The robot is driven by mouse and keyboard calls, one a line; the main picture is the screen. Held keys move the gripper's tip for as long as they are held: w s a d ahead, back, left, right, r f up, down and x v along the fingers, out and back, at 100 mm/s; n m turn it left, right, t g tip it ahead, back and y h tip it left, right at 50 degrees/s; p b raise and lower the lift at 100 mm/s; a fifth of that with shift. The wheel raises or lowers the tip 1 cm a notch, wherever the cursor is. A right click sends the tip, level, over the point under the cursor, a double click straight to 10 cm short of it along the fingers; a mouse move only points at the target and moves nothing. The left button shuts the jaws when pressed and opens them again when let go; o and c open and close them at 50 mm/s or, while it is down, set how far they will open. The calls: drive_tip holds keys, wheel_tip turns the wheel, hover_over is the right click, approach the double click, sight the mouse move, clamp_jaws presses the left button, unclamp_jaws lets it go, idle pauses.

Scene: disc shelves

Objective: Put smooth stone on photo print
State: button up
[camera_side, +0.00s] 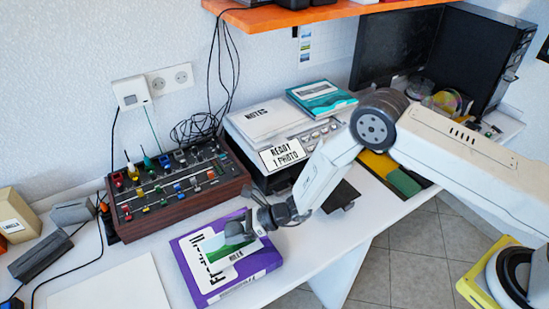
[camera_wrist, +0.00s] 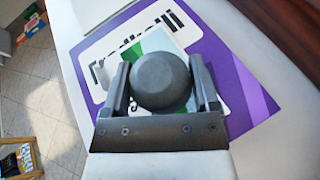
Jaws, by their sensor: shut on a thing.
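The smooth stone (camera_wrist: 162,80) is dark grey and round, between the two fingers of my gripper (camera_wrist: 162,88) in the wrist view. My gripper (camera_side: 262,214) is shut on it. In the side view the stone is hard to tell from the dark fingers. The photo print (camera_side: 226,247), with a green and pale picture, lies on a purple and white box (camera_side: 187,270). My gripper is over the print's upper right part. In the wrist view the print (camera_wrist: 158,41) shows behind the stone, which covers much of it. I cannot tell whether stone and print touch.
A wooden-sided mixer (camera_side: 180,190) with knobs and cables stands behind the purple box. A grey device with a notes booklet (camera_side: 268,119), a teal book (camera_side: 321,98) and a label card (camera_side: 283,155) stands farther back. The white desk (camera_side: 320,233) ends in front. An orange shelf (camera_side: 300,15) hangs above.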

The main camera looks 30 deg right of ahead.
drive_tip(key=shift+f, duration=0.85)
drive_tip(key=shift+f, duration=0.15)
drive_tip(key=o, duration=1.3)
drive_tip(key=shift+v, duration=6.05)
